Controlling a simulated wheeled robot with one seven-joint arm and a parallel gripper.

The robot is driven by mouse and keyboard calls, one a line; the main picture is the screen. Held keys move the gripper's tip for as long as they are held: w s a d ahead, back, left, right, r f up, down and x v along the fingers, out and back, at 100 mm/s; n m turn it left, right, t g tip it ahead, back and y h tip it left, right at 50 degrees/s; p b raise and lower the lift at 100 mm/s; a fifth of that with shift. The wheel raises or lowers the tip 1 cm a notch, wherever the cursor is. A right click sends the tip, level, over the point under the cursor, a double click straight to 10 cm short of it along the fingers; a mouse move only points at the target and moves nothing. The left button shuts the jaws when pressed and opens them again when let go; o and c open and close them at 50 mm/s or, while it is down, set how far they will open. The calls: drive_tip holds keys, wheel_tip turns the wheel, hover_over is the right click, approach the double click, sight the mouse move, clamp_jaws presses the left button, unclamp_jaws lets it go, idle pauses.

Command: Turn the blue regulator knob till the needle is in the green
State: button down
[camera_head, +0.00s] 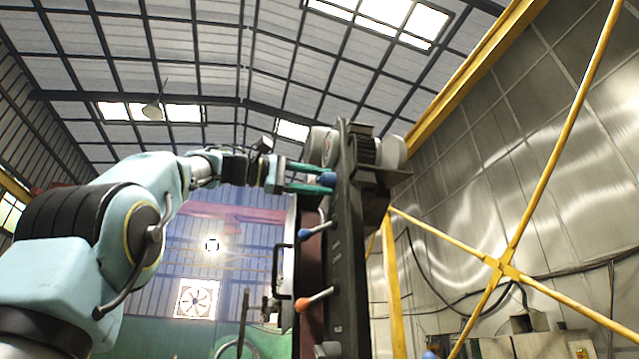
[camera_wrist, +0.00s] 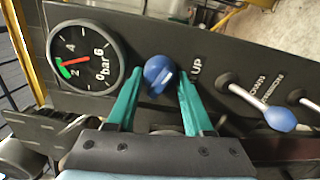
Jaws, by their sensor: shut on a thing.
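The blue regulator knob (camera_wrist: 160,73) sits on the dark panel (camera_wrist: 225,45) between the two teal fingers of my gripper (camera_wrist: 160,82). My gripper is shut on the knob. In the head view the knob (camera_head: 328,179) shows at the fingertips of my gripper (camera_head: 318,180), high on the panel. The round gauge (camera_wrist: 85,58) is left of the knob in the wrist view. Its red needle (camera_wrist: 76,61) points at the green band (camera_wrist: 63,70), towards the end nearer the 4. The gauge face is not visible in the head view.
Below in the head view are a blue-ended lever (camera_head: 306,234), an orange-ended lever (camera_head: 303,304) and a black handle (camera_head: 277,272). Yellow bars (camera_head: 508,271) stand at right.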

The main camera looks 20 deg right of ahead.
idle(0.3)
drive_tip(key=shift+f, duration=0.1)
drive_tip(key=shift+c, duration=1.5)
unclamp_jaws()
